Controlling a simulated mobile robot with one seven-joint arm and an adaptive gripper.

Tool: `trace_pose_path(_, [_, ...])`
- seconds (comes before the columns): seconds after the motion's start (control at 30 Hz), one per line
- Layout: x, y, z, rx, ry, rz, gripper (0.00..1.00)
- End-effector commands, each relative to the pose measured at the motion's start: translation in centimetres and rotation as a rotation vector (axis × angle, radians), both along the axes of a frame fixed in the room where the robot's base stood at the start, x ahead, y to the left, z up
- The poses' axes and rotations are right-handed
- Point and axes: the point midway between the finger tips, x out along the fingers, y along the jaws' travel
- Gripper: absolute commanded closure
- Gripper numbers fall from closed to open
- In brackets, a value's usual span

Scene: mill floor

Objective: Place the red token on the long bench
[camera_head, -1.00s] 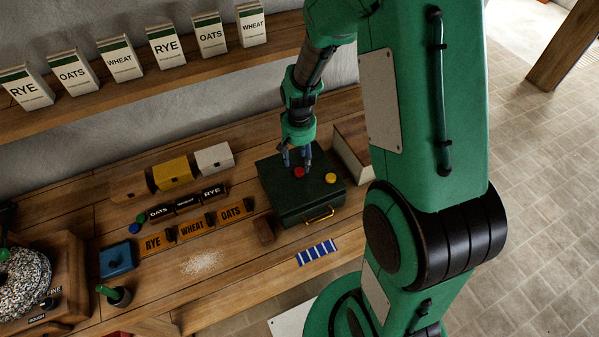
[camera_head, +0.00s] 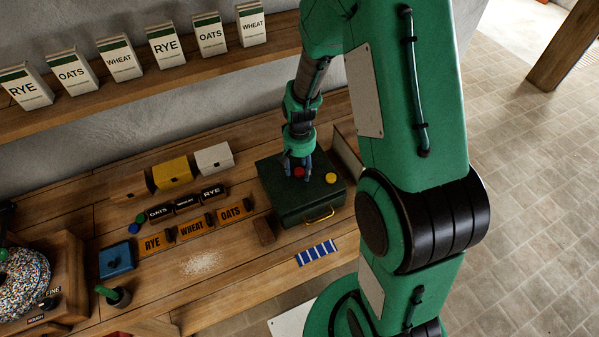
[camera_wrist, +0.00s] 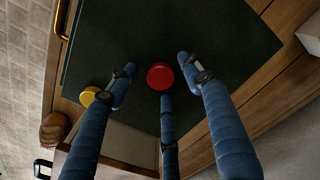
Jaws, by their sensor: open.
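The red token (camera_head: 299,172) lies on top of the dark green box (camera_head: 301,208). My gripper (camera_head: 297,166) is right over it, pointing down. In the wrist view the red token (camera_wrist: 160,76) sits between the blue fingers of my open gripper (camera_wrist: 158,84), with no finger visibly closed on it. The long bench (camera_head: 235,262) is the wooden surface along the wall, and the box stands on its right part.
A yellow token (camera_head: 331,178) lies on the box lid near the red one. A blue striped cloth (camera_head: 316,253), a brown block (camera_head: 264,231) and name plates (camera_head: 193,227) lie nearby. Spilled grain (camera_head: 201,263) is at the middle. The bench front has clear patches.

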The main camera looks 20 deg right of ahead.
Motion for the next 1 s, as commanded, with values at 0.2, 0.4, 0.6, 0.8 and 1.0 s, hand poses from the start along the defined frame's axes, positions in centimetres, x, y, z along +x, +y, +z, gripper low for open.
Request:
trace_pose_path(0.2, [0.0, 0.0, 0.01, 0.0, 0.0, 0.0, 0.53])
trace_pose_path(0.4, [0.0, 0.0, 0.01, 0.0, 0.0, 0.0, 0.84])
trace_pose_path(0.6, [0.0, 0.0, 0.01, 0.0, 0.0, 0.0, 0.86])
trace_pose_path(0.8, [0.01, 0.0, 0.1, 0.0, 0.0, 0.0, 0.86])
trace_pose_path(1.0, [0.04, -0.01, 0.85, 0.0, -0.001, 0.0, 0.86])
